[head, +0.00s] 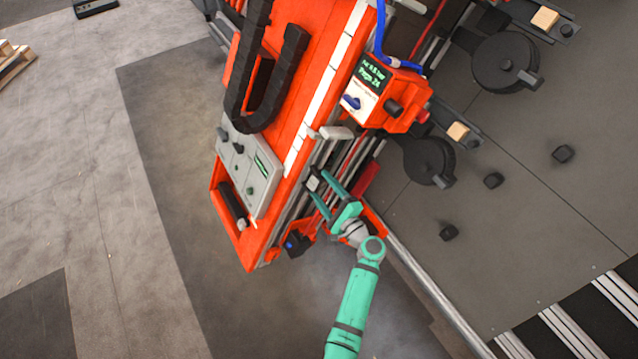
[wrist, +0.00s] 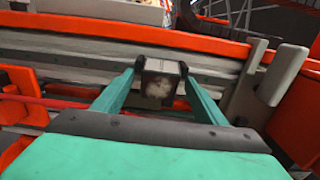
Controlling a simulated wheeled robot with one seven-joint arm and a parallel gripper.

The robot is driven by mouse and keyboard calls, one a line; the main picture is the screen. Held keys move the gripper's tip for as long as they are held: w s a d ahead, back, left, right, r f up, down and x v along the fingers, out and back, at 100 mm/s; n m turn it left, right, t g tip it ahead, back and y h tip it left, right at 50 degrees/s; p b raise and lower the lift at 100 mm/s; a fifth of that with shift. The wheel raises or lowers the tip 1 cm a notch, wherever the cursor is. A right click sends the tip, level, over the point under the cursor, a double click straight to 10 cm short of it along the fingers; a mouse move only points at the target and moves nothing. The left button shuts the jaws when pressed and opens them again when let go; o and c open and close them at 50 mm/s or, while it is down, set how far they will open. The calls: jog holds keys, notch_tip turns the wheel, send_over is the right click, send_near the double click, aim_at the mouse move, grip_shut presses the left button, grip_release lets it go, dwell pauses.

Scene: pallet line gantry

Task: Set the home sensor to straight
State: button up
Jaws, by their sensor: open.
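A small dark block with a pale worn face, which I take to be the home sensor (wrist: 160,84), sits on the grey rail of the orange gantry beam. It also shows in the head view (head: 313,183). In the wrist view it looks nearly square to the rail; whether it is slightly turned I cannot tell. My gripper (wrist: 160,100) is open, with one green finger on each side of the block. The fingertips are close to its sides; contact cannot be made out. In the head view my gripper (head: 323,190) reaches to the beam's side from the lower right.
The orange beam (head: 300,85) carries a grey button panel (head: 247,167) and a black cable chain (head: 290,75). An orange control box (head: 391,95) with a screen stands above my gripper. A grey lever-like bracket (wrist: 283,75) is close on the right in the wrist view.

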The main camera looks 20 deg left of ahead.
jog(key=shift+x, duration=1.2)
jog(key=c, duration=1.1)
jog(key=shift+o, duration=0.3)
jog(key=shift+s+m+t+h, duration=0.25)
jog(key=shift+m+t+h, duration=0.2)
jog(key=shift+h, duration=0.25)
jog(key=shift+s+m+t+h, duration=0.1)
jog(key=shift+m+t+h, duration=0.6)
jog(key=shift+h, duration=0.7)
jog(key=shift+d+m, duration=0.1)
jog(key=shift+m, duration=0.15)
jog(key=o, duration=1)
jog(key=shift+o, duration=0.2)
jog(key=shift+d, duration=0.1)
